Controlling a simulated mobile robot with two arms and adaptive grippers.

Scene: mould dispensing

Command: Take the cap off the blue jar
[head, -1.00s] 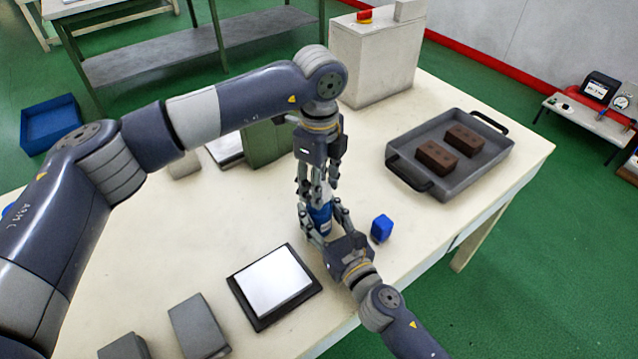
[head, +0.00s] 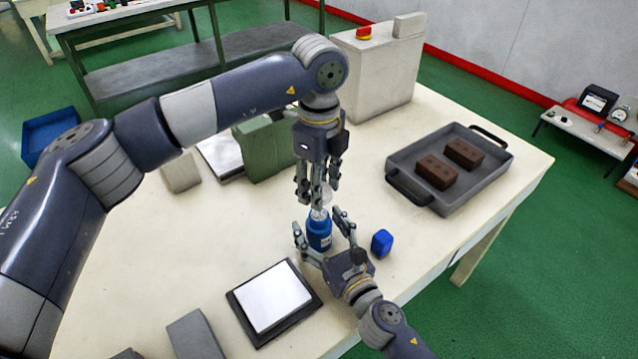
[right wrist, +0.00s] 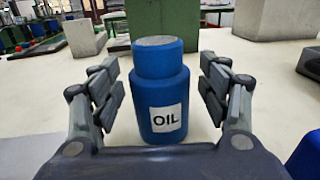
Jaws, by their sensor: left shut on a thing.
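The blue jar (head: 319,235), labelled "OIL", stands upright on the table; it also shows in the right wrist view (right wrist: 160,95), with a narrower blue neck and a flat grey top. My left gripper (head: 320,205) is above the jar, pointing down, shut on a small pale thing (head: 326,194) that looks like the cap; the fingers partly hide it. My right gripper (head: 322,240) is open around the jar, one finger on each side. The right wrist view shows gaps between its fingers (right wrist: 163,100) and the jar.
A small blue block (head: 382,242) lies right of the jar. A black-framed plate (head: 270,297) lies front left. A grey tray (head: 440,200) with two brown bricks stands back right. Grey blocks and a green block (head: 268,150) stand left and behind.

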